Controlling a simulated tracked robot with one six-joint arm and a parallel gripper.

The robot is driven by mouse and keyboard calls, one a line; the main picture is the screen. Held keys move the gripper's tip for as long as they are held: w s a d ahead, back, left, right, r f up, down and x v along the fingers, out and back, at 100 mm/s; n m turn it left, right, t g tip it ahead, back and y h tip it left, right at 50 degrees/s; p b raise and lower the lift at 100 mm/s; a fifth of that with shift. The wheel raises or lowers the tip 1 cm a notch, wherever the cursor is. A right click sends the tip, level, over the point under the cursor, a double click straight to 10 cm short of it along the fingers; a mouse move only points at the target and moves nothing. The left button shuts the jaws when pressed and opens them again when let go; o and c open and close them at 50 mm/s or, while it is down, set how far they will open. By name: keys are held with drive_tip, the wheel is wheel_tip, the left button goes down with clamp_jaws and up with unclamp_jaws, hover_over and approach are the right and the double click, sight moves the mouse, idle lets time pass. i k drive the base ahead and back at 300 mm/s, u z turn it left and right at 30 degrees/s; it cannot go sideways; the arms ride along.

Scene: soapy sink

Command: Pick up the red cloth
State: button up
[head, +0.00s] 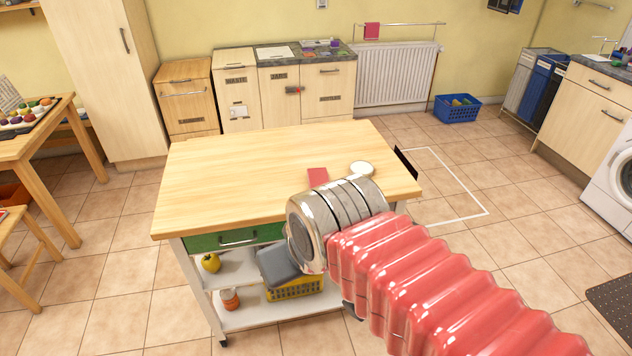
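A small red cloth (371,31) hangs over the rail above the white radiator at the back wall. A flat red piece (318,177) lies on the wooden top of the trolley; I cannot tell if it is cloth. My arm reaches in from the lower right, with red bellows and a metal ringed section over the trolley's front right. The fingers of my gripper cannot be made out, so whether it is open or shut does not show. My arm is well apart from the cloth on the rail.
The trolley (230,175) stands in the middle, with a round white item (362,169) on top. A blue basket (457,108) is on the floor right of the radiator (396,75). Low cabinets stand left of the radiator. Tiled floor is open on the right.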

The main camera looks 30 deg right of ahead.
sight(316, 176)
drive_tip(key=z, duration=0.05)
drive_tip(key=i, duration=1)
drive_tip(key=u, duration=0.05)
